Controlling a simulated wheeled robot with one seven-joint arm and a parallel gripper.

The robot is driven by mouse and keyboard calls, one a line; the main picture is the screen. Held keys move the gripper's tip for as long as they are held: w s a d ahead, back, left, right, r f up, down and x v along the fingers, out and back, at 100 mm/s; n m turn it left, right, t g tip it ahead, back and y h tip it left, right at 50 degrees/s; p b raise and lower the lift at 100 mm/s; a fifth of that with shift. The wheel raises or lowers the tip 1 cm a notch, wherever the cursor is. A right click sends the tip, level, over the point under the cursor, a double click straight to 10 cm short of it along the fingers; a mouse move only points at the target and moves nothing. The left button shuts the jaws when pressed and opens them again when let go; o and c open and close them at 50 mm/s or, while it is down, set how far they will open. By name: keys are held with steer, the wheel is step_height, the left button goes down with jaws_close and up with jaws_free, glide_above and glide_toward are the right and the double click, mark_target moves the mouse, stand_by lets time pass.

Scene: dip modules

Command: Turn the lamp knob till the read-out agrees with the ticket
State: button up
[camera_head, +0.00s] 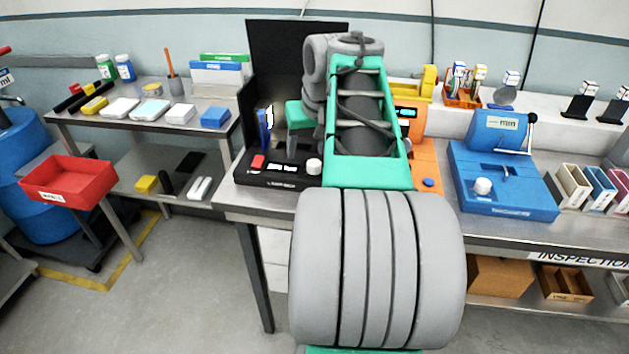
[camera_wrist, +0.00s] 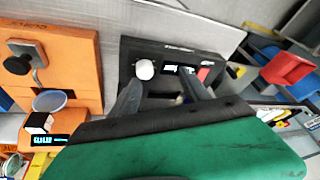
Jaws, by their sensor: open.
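A black unit (camera_head: 270,181) with a tall dark back panel stands at the left end of the bench. It carries a white knob (camera_head: 314,167), small pale windows and a red button (camera_head: 258,161). The knob (camera_wrist: 144,69) shows in the wrist view, just beyond the left fingertip and apart from it. My gripper (camera_wrist: 163,84) is open and empty above the black unit, its right finger near the pale windows (camera_wrist: 184,70). I cannot read these windows. A pale card (camera_head: 269,116) stands at the panel, but I cannot tell whether it is the ticket.
An orange device (camera_head: 425,150) with a lit display (camera_head: 407,112) stands right of the black unit, partly behind my arm. A blue crank device (camera_head: 500,185) with a white knob is farther right. A red tray (camera_head: 68,182) and a side table (camera_head: 140,118) are at left.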

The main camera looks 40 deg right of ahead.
mark_target(315, 163)
steer(key=shift+m, duration=0.3)
steer(key=d+f, duration=0.1)
steer(key=f, duration=0.1)
steer(key=w+d+f, duration=0.1)
steer(key=f, duration=0.1)
steer(key=w+d+f+b, duration=0.1)
steer(key=d+f, duration=0.1)
steer(key=f, duration=0.1)
steer(key=shift+d, duration=0.1)
steer(key=shift+c, duration=0.4)
jaws_close()
